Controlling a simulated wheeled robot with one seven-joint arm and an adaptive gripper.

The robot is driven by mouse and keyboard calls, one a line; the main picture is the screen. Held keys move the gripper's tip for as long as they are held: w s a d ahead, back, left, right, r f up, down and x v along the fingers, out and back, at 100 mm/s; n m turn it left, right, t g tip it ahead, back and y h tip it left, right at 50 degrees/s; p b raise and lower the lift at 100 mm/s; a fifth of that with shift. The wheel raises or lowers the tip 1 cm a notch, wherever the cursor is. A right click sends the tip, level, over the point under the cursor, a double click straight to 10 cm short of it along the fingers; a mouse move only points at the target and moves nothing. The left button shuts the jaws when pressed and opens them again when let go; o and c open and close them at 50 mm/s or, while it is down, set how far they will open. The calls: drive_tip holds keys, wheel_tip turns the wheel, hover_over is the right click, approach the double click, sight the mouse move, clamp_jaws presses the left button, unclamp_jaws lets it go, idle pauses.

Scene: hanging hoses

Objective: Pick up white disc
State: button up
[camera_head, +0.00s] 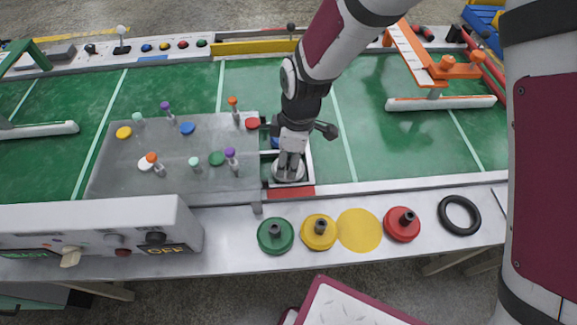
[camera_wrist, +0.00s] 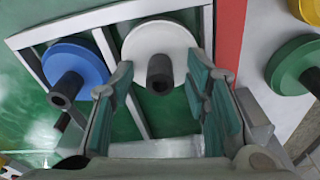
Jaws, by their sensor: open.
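The white disc (camera_wrist: 143,38) with a dark central hub (camera_wrist: 160,73) sits in a metal frame on the green surface, and the wrist view shows it just past my fingertips. My gripper (camera_wrist: 162,82) is open, with its two green-padded fingers on either side of the hub, one left and one right. I cannot tell whether the fingers touch the disc. In the head view my gripper (camera_head: 290,172) points down over the white disc (camera_head: 288,171), covering much of it.
A blue disc (camera_wrist: 75,65) with a hub lies left of the white one. A green disc (camera_head: 275,236), yellow disc (camera_head: 319,232), red disc (camera_head: 402,224) and black ring (camera_head: 459,215) lie along the front ledge. A grey plate (camera_head: 180,180) with several pegs is left of my gripper.

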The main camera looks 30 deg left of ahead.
clamp_jaws()
drive_tip(key=shift+r, duration=0.15)
